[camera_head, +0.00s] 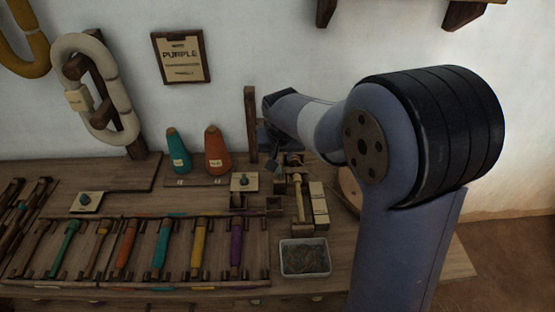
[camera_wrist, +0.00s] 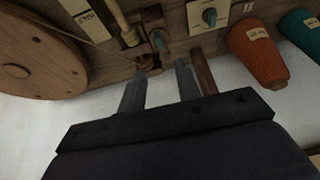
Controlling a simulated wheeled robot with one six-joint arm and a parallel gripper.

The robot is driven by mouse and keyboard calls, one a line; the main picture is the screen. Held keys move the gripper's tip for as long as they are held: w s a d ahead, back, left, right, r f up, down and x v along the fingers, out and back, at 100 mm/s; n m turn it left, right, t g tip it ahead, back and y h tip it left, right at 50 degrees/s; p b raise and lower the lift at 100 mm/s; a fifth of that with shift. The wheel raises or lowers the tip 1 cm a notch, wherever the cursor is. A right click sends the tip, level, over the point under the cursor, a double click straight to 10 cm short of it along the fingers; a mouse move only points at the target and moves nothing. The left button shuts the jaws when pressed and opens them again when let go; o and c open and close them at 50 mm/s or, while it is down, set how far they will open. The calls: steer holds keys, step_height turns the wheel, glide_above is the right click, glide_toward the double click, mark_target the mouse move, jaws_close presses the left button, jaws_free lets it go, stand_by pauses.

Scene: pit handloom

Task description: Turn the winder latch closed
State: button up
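The winder shows in the head view as a pale spindle (camera_head: 297,185) in a wooden frame, with its round wheel partly hidden behind my arm. In the wrist view its large wooden wheel (camera_wrist: 35,50) is at the upper left.
A knob plate (camera_wrist: 209,14) and orange and teal cones (camera_wrist: 258,52) are beside the winder in the wrist view. A wooden post (camera_head: 251,125) rises close to my wrist. A rack of coloured shuttles and a grey tray (camera_head: 304,244) lie in front.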

mark_target(279, 170)
steer(key=b+x, duration=0.1)
steer(key=x, duration=0.9)
steer(key=shift+w+f, duration=0.15)
steer(key=shift+f, duration=0.1)
steer(key=shift+c, duration=0.2)
jaws_close()
